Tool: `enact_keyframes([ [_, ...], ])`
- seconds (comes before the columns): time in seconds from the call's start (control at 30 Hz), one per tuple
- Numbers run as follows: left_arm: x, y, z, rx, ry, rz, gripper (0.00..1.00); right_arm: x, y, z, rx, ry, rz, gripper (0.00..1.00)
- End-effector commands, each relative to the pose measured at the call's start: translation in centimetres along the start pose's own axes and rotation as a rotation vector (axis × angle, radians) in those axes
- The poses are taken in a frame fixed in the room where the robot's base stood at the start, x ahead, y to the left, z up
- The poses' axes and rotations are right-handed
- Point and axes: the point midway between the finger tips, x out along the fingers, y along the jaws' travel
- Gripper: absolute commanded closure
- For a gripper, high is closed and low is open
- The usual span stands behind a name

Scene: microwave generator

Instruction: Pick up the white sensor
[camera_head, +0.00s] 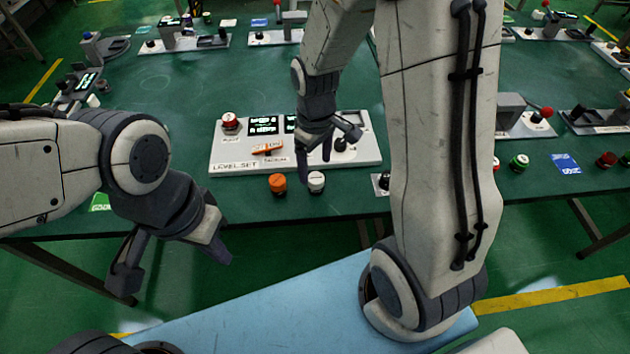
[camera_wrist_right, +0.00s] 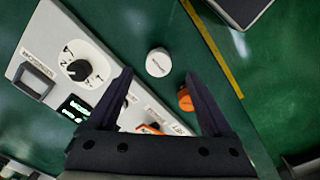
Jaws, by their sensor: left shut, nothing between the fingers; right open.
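The white sensor (camera_head: 316,181) is a small round white piece. It stands at the near edge of the green table, in front of the level-set panel. It also shows in the right wrist view (camera_wrist_right: 159,62), at the upper middle between and just beyond my fingertips. My right gripper (camera_head: 328,148) is open and empty above the panel, behind the sensor in the head view; its fingers also show in the right wrist view (camera_wrist_right: 158,76). A similar orange piece (camera_head: 277,184) stands left of the sensor. My left gripper (camera_head: 172,268) is shut and empty at the lower left, off the table's front.
The level-set panel (camera_head: 225,163) has a red button (camera_head: 230,123), displays, an orange switch (camera_head: 268,149) and a black knob. A small device (camera_head: 381,183) stands right of the sensor, partly hidden by my right arm. The table left of the panel is mostly clear.

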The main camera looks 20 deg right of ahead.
Motion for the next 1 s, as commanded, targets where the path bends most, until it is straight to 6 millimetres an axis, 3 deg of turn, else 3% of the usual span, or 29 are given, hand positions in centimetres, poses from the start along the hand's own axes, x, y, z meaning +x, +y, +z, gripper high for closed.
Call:
enact_keyframes([
  [0.27, 0.1, 0.0, 0.0, 0.0, 0.0, 0.0, 1.0, 2.6, 0.0, 0.1, 0.002, -0.002, -0.001, 0.16],
  [0.53, 0.1, 0.0, 0.0, 0.0, 0.0, 0.0, 1.0, 6.5, 0.2, 0.1, 0.002, -0.003, -0.002, 0.16],
  [0.87, 0.1, 0.0, 0.0, 0.0, 0.0, 0.0, 1.0, 7.2, 0.3, 0.1, 0.003, 0.001, 0.0, 0.16],
  [1.0, 0.1, 0.0, 0.0, 0.0, 0.0, 0.0, 1.0, 7.2, 0.3, 0.1, 0.003, 0.001, 0.0, 0.65],
])
